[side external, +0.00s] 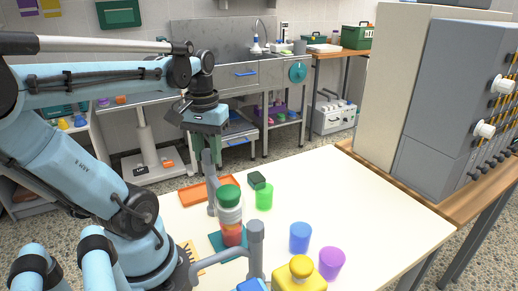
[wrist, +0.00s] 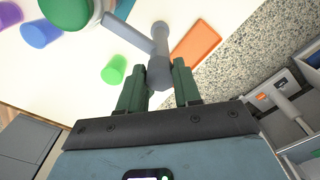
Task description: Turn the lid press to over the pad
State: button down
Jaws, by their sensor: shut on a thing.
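A grey upright handle (side external: 208,168), apparently part of the lid press, stands behind the jar. In the wrist view the handle (wrist: 160,45) lies between my green fingers, with a grey bar (wrist: 128,33) running from it toward the jar's green lid. My gripper (side external: 201,160), also in the wrist view (wrist: 160,70), is shut on this handle. The jar (side external: 230,213) has a green lid and a red lower part, and stands on or beside a teal pad (side external: 216,246). Where the press pivots is hidden. Another grey post (side external: 255,246) with a grey bar stands in front.
A green cup (side external: 264,197), blue cup (side external: 300,238) and purple cup (side external: 331,263) stand right of the jar. A yellow container (side external: 300,278) is at the front. The table's right side is clear; a grey cabinet (side external: 455,105) stands beyond.

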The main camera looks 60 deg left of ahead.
jog(key=c, duration=0.8)
grip_release()
notch_tip(320, 180, up, 12)
jog(key=shift+r, duration=0.1)
jog(key=w+d+f+m+t, duration=0.2)
jog(key=w+d+f+m, duration=0.1)
jog(key=d+f, duration=0.1)
jog(key=w+d+f+m+t, duration=0.2)
jog(key=w+d+f+m, duration=0.1)
jog(key=w+d+f, duration=0.1)
jog(key=w+d+f+m+t, duration=0.3)
jog(key=d+f, duration=0.3)
jog(key=shift+w+d+f, duration=0.1)
jog(key=shift+w+d, duration=0.15)
jog(key=shift+d, duration=0.05)
